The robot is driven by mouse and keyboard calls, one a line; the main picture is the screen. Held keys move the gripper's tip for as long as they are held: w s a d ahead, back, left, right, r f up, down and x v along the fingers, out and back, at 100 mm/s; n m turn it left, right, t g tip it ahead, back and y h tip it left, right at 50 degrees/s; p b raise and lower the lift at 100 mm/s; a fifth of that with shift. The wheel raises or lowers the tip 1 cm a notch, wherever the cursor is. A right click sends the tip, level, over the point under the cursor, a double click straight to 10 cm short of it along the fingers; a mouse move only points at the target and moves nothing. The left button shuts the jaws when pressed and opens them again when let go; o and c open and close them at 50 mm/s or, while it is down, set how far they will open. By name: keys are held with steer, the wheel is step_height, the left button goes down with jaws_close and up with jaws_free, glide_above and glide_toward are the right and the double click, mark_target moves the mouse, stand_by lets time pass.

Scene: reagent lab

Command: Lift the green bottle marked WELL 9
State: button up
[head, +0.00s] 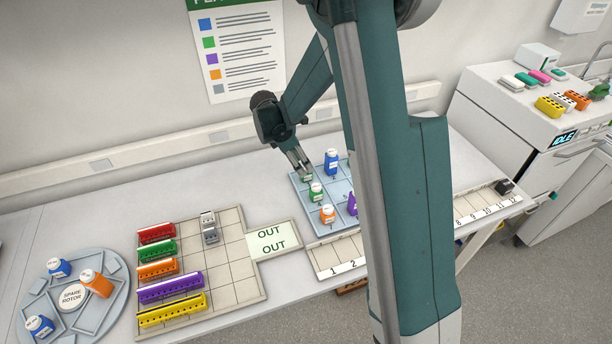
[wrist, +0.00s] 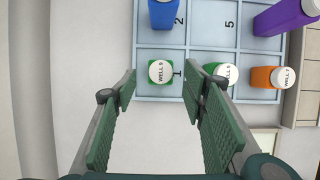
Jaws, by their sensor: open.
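A green bottle with a white cap (wrist: 160,72) stands upright in cell 1 of the blue grid tray; its cap appears to read WELL 9. In the wrist view, my gripper (wrist: 162,82) is open, with the bottle showing between and just beyond its fingertips; nothing is held. In the head view, my gripper (head: 299,163) points down at this bottle (head: 308,177), partly hiding it. A second green bottle (wrist: 228,73) stands close by, just beyond the right-hand finger in the wrist view; its cap lettering is hard to read.
The tray (wrist: 205,38) also holds a blue bottle (wrist: 162,13), an orange bottle (wrist: 270,77) and a purple bottle (wrist: 285,17). A rack board with coloured strips (head: 232,270) and a round spare rotor (head: 112,268) lie left. My arm hides part of the tray in the head view.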

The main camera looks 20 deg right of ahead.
stand_by(0.3)
steer(key=shift+x, duration=2.6)
steer(key=shift+c, duration=0.7)
steer(key=c, duration=0.9)
